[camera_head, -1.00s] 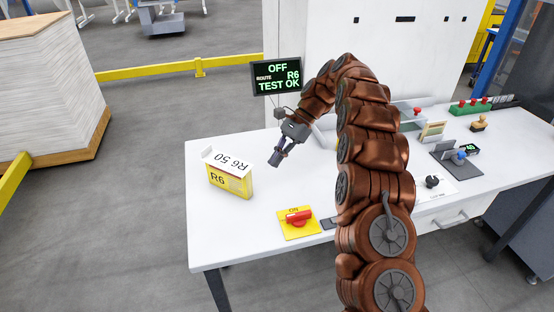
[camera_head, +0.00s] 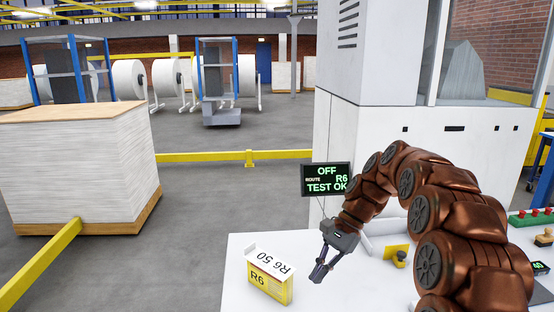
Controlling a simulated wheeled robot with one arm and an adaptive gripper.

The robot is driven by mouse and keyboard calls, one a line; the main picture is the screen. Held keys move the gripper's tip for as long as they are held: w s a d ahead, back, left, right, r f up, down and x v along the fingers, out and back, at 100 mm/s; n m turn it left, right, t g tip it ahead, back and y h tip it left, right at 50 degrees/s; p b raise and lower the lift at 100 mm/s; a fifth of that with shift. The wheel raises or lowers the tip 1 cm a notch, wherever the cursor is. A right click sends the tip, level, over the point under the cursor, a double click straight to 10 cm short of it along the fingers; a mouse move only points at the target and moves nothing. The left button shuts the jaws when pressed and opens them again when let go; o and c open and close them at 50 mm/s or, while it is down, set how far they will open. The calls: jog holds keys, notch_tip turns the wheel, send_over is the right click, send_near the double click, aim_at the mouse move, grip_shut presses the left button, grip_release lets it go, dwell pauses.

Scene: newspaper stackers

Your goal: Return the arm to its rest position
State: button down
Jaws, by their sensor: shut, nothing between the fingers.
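My copper-coloured segmented arm (camera_head: 440,210) arches in from the lower right. My gripper (camera_head: 318,272) hangs at its end, pointing down over the white table. Its fingers are shut with nothing between them. It is just right of the yellow and white box (camera_head: 268,288) marked R6, and looks apart from it. The arm hides part of the table behind it.
The white table (camera_head: 236,265) fills the lower right. A paper stack (camera_head: 75,165), yellow rails (camera_head: 205,156) and white rolls (camera_head: 130,80) lie beyond.

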jog(key=s+d+r+n+h, duration=0.15)
jog(key=s+n, duration=0.25)
jog(key=s, duration=1.1)
jog(key=s+d+f+n+t+h, duration=0.1)
jog(key=s+d+f+n+h, duration=0.1)
jog(key=s, duration=0.7)
jog(key=s+d+f+n+t+h, duration=0.1)
jog(key=s+d+f+n+h, duration=0.1)
jog(key=s, duration=0.8)
jog(key=d+n, duration=0.1)
jog(key=d, duration=0.1)
jog(key=shift+d+f+h, duration=0.3)
jog(key=shift+d+h, duration=0.05)
jog(key=shift+d, duration=0.05)
